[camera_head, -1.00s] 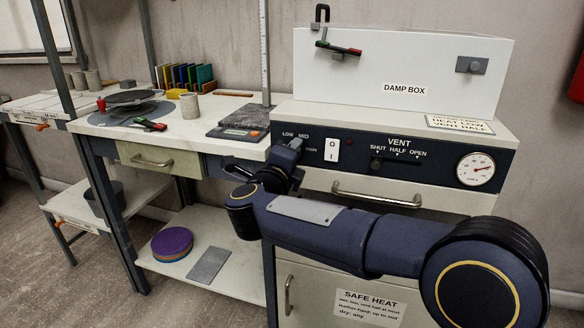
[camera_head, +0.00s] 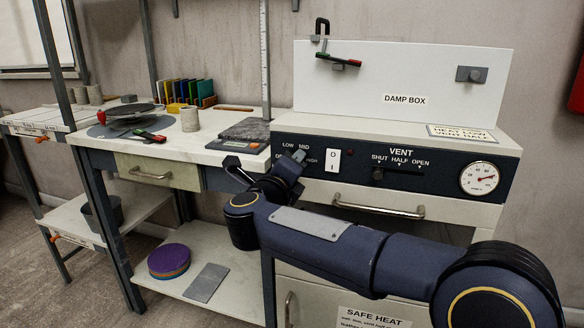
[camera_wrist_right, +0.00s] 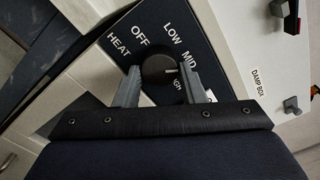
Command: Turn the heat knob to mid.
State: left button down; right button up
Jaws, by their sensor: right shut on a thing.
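The heat knob (camera_wrist_right: 155,68) is a round dark dial on the dark panel, seen in the right wrist view. OFF, LOW, MID and a partly covered HIGH are printed around it. Its white mark points right in that view, towards the side where MID and HIGH are, closest to MID. My right gripper (camera_wrist_right: 160,82) is shut on the knob, one grey finger on each side. In the head view, my right gripper (camera_head: 283,166) is at the panel's left end and hides the knob. My left gripper is not in view.
The white power switch (camera_head: 333,160) is just right of my gripper. The vent slider (camera_head: 378,174) and dial gauge (camera_head: 479,178) are further right. A drawer handle (camera_head: 378,207) sticks out below. A scale (camera_head: 240,146) stands on the bench to the left.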

jog(key=o, duration=1)
jog(key=p+v, duration=0.1)
jog(key=v, duration=0.7)
jog(key=shift+w+d, duration=0.1)
